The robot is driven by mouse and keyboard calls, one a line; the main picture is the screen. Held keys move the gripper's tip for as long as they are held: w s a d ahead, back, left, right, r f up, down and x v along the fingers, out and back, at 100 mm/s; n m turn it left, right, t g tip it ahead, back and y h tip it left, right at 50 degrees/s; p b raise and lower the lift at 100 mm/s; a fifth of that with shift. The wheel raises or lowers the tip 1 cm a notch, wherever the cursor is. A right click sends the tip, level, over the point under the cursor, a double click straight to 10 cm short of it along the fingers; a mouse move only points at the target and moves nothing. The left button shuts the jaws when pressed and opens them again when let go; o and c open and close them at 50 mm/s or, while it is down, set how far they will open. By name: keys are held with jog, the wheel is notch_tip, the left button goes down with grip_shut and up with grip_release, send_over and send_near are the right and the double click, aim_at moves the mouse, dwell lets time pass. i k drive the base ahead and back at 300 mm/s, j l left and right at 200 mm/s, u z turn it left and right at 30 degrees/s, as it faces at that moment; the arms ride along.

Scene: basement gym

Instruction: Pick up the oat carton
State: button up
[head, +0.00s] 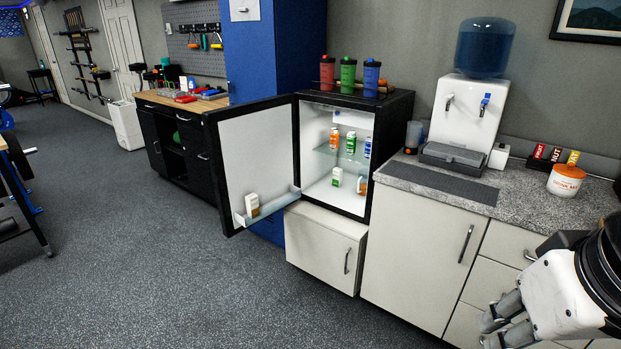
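A small fridge stands open, its door (258,155) swung out to the left. A tan-and-white carton (252,205) stands upright in the door's bottom shelf; it may be the oat carton, but its label is too small to read. A green-and-white carton (336,177) and an orange-and-white one (362,185) stand on the fridge floor. My gripper (488,331) is at the lower right, in front of the counter drawers and far from the fridge. It appears empty; the gap between its fingers is unclear.
Several cans or bottles stand on the fridge's glass shelf (342,157). Shaker bottles (348,76) stand on top. A counter (535,200) with a water dispenser (468,110) and a white tub (565,181) runs right of the fridge. The floor (190,280) before the fridge is clear.

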aim_at(252, 204)
jog(key=i+l+u, duration=0.2)
jog(key=i+u, duration=0.25)
jog(key=i+l+u, duration=0.3)
jog(key=u, duration=0.15)
jog(key=i+l+u, duration=0.2)
jog(key=i+l, duration=0.35)
jog(key=i, duration=0.3)
jog(key=i+l+u, duration=0.2)
jog(key=i+l, duration=0.45)
jog(key=i, duration=0.15)
